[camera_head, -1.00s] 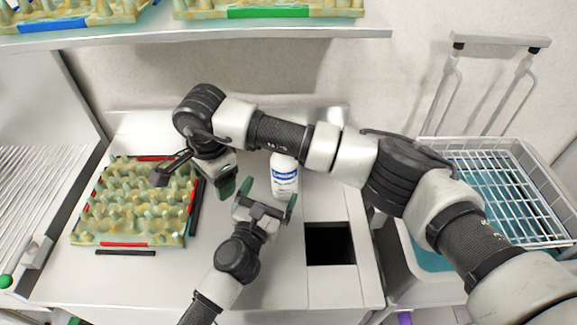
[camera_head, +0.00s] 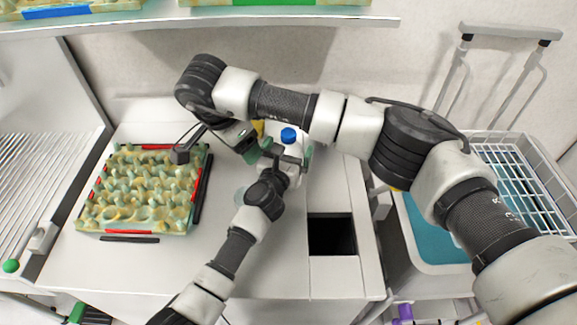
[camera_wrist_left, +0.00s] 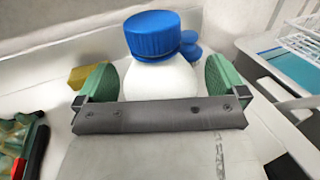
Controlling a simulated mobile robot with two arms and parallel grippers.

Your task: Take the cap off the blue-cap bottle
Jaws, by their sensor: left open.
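The white bottle with a blue cap (camera_head: 289,135) stands upright on the worktop, partly hidden by my left gripper (camera_head: 286,152). In the left wrist view its blue cap (camera_wrist_left: 153,36) is on the bottle's neck. The bottle's white shoulder (camera_wrist_left: 160,78) lies between my left gripper's green fingers, which are open, with gaps visible at both sides. The cap is above the fingers. My right gripper (camera_head: 241,143) is just left of the bottle, under my right arm; its fingers are partly hidden and their opening is unclear.
An egg tray (camera_head: 135,228) lies on the left of the worktop. A dark square opening (camera_head: 332,236) is right of my left forearm. A yellow object (camera_wrist_left: 90,78) and a second blue object (camera_wrist_left: 190,46) are behind the bottle. A white wire basket (camera_head: 512,170) stands at right.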

